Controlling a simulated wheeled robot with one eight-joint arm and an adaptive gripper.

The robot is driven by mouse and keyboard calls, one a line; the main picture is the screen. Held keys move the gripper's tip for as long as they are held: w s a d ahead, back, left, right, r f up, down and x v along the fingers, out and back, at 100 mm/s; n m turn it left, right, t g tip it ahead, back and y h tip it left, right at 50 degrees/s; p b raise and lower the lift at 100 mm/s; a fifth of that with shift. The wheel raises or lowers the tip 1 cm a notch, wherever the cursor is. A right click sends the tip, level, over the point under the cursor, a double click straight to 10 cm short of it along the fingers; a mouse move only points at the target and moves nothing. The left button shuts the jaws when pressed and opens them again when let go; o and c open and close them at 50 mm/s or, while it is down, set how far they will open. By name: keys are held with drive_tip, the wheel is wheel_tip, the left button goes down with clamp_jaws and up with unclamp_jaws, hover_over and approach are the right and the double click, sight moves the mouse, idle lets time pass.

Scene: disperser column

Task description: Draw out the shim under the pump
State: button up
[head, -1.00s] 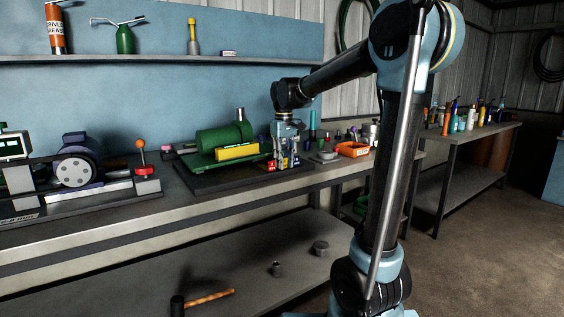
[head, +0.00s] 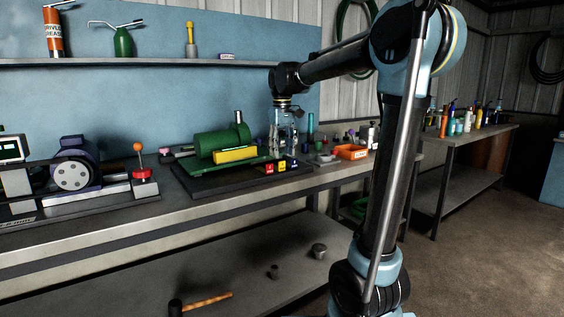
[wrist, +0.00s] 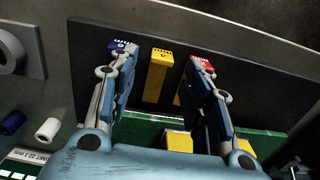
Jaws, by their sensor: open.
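The green pump (head: 218,140) sits with its yellow block (head: 236,155) on a green plate over a dark base. Blue, yellow and red shim tabs stick out at the plate's near edge; the red tab (head: 268,168) and yellow tab (head: 281,165) show in the head view. In the wrist view, the yellow shim (wrist: 159,68) lies between my fingers, the blue tab (wrist: 122,45) is by the left finger and the red tab (wrist: 202,65) by the right. My gripper (head: 284,148) is open and empty above the tabs. The fingers partly hide the blue and red shims.
A red-knobbed device (head: 143,174) and a motor unit (head: 76,170) stand to the left. An orange tray (head: 351,152) and small parts stand on the bench to the right. The bench front strip (head: 130,222) is clear.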

wheel_tip(320, 180, up, 6)
drive_tip(key=shift+r, duration=0.25)
drive_tip(key=s+d+f+m+t, duration=0.1)
drive_tip(key=s+d+f+m, duration=0.2)
drive_tip(key=s+d+f, duration=1)
drive_tip(key=s+d+f+m, duration=0.1)
drive_tip(key=s+d+f, duration=0.2)
drive_tip(key=s+f, duration=0.4)
drive_tip(key=s+d+f+m+t, duration=0.1)
drive_tip(key=s+d+f+m, duration=0.1)
drive_tip(key=s+f, duration=0.6)
wheel_tip(320, 180, down, 4)
drive_tip(key=shift+s+d+r+m, duration=0.2)
drive_tip(key=shift+s+d+m, duration=0.1)
drive_tip(key=shift+d, duration=0.4)
